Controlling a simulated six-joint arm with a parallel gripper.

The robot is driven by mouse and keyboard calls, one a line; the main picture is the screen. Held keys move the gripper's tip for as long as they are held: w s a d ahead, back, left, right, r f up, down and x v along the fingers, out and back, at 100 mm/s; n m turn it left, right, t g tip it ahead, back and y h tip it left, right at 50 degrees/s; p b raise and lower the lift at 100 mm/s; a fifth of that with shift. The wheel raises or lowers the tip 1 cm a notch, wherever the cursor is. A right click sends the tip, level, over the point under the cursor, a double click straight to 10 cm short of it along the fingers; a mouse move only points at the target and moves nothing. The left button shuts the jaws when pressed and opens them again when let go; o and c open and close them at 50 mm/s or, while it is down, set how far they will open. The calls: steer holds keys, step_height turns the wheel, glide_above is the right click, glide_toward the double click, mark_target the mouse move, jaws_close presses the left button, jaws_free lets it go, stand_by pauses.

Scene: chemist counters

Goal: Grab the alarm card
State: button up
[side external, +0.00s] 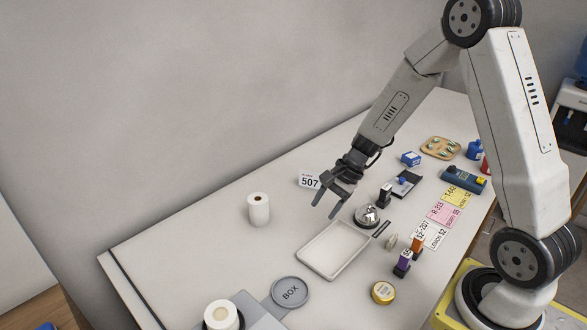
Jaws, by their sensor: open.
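No card in the side external view can be read as an alarm card. Several flat cards lie at the right of the counter: a yellow card (457,196), a pink card (444,214) and a white card (432,236). A separate white card reading 507 (309,181) is behind my gripper. My gripper (326,208) is open and empty, pointing down above the counter, left of the bell and beyond the tray. It is apart from the flat cards.
A white tray (334,249), silver bell (368,215) and paper roll (259,209) stand near my gripper. Purple (402,263) and orange (417,244) small items, a gold tin (383,292) and a BOX disc (290,292) are nearer. The back-left counter is clear.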

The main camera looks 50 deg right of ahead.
steer(key=w+d+f+m+t+y, duration=0.1)
steer(key=w+d+f+m+t, duration=0.1)
steer(key=w+d+m+t, duration=0.4)
steer(key=m+t+h, duration=0.2)
steer(key=m+t, duration=0.2)
steer(key=m, duration=0.6)
glide_toward(310, 174)
steer(key=shift+w+f, duration=0.2)
steer(key=shift+w, duration=0.65)
steer(key=shift+x, duration=1.35)
steer(key=shift+a, duration=0.2)
steer(key=shift+x, duration=2.55)
steer(key=shift+r, duration=0.1)
jaws_close()
